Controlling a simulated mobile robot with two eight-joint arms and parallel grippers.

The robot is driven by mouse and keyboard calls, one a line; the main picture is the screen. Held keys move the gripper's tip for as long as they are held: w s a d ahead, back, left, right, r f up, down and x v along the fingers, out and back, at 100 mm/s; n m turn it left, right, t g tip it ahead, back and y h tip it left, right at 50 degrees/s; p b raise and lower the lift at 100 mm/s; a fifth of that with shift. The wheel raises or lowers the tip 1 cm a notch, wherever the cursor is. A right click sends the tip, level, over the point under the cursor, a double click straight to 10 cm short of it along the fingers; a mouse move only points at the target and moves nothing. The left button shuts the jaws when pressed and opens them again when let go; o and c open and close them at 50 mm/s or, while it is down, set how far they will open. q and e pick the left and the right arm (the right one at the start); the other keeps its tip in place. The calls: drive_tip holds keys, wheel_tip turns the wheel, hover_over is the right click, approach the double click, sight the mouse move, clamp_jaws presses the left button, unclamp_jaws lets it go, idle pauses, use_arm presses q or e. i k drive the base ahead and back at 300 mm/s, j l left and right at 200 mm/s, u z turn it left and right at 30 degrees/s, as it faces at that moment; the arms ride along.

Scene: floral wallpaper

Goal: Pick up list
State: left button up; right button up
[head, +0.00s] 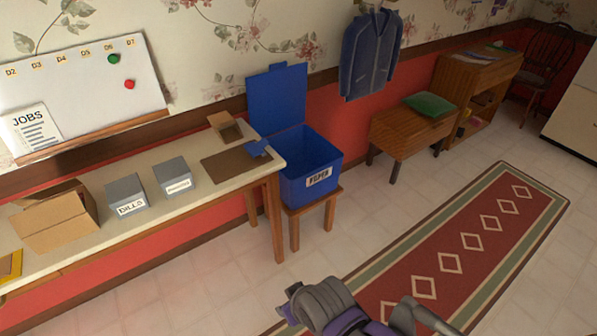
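The list is a white sheet headed "JOBS" (31,130) with lines of small print. It leans upright at the lower left of the whiteboard (90,85), above the back of the long table. A grey and purple part of my own arm (340,308) shows at the bottom edge, over the floor and rug, far from the list. I cannot make out fingertips on it or tell which arm it is. Neither gripper shows clearly, and nothing is seen held.
The long table (125,229) carries an open cardboard box (55,222), two grey labelled boxes (126,194) (174,177) and a brown board (228,168). A blue lidded bin (309,170) stands on a stool at its right end.

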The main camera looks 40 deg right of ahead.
sight(32, 128)
drive_tip(key=i+l+u, duration=0.15)
drive_tip(key=u, duration=0.2)
drive_tip(key=i+l+u, duration=0.4)
drive_tip(key=u, duration=0.25)
drive_tip(key=l, duration=0.1)
